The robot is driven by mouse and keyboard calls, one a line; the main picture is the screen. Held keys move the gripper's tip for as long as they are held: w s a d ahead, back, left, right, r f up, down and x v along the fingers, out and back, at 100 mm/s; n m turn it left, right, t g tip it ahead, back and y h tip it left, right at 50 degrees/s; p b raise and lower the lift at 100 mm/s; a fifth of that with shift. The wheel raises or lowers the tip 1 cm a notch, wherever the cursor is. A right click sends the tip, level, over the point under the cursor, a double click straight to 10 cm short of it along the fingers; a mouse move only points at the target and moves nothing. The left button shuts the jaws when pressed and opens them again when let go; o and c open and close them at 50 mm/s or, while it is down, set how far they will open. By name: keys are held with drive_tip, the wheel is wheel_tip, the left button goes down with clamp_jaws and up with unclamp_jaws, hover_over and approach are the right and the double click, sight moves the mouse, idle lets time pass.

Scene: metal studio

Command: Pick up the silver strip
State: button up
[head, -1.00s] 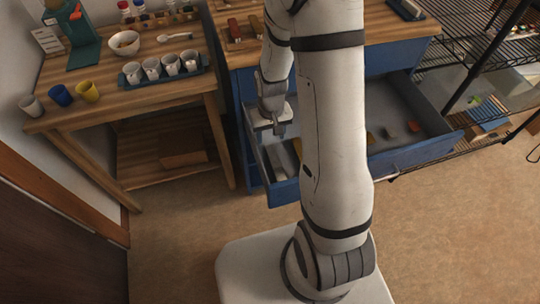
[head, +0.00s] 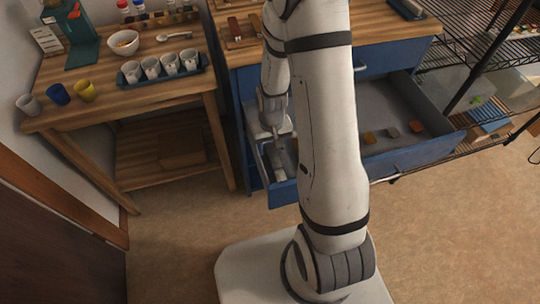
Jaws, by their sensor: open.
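The blue drawer (head: 410,155) stands pulled out below the wooden worktop. A pale grey, narrow piece (head: 279,172) shows in its left part; it looks like the silver strip, but it is small and partly covered. My gripper (head: 281,141) points down into the left part of the drawer, just above this piece in the picture. It is open, and I see nothing held. Whether the fingers touch the piece cannot be told. My own arm hides the middle of the drawer.
An orange block (head: 369,138), a grey block (head: 393,132) and a red block (head: 416,126) lie in the right part of the drawer. A side table (head: 130,100) with cups and a bowl (head: 124,43) stands left. A wire rack (head: 485,55) stands right.

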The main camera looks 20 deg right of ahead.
drive_tip(key=shift+f, duration=0.1)
drive_tip(key=shift+c, duration=0.4)
clamp_jaws()
idle(0.3)
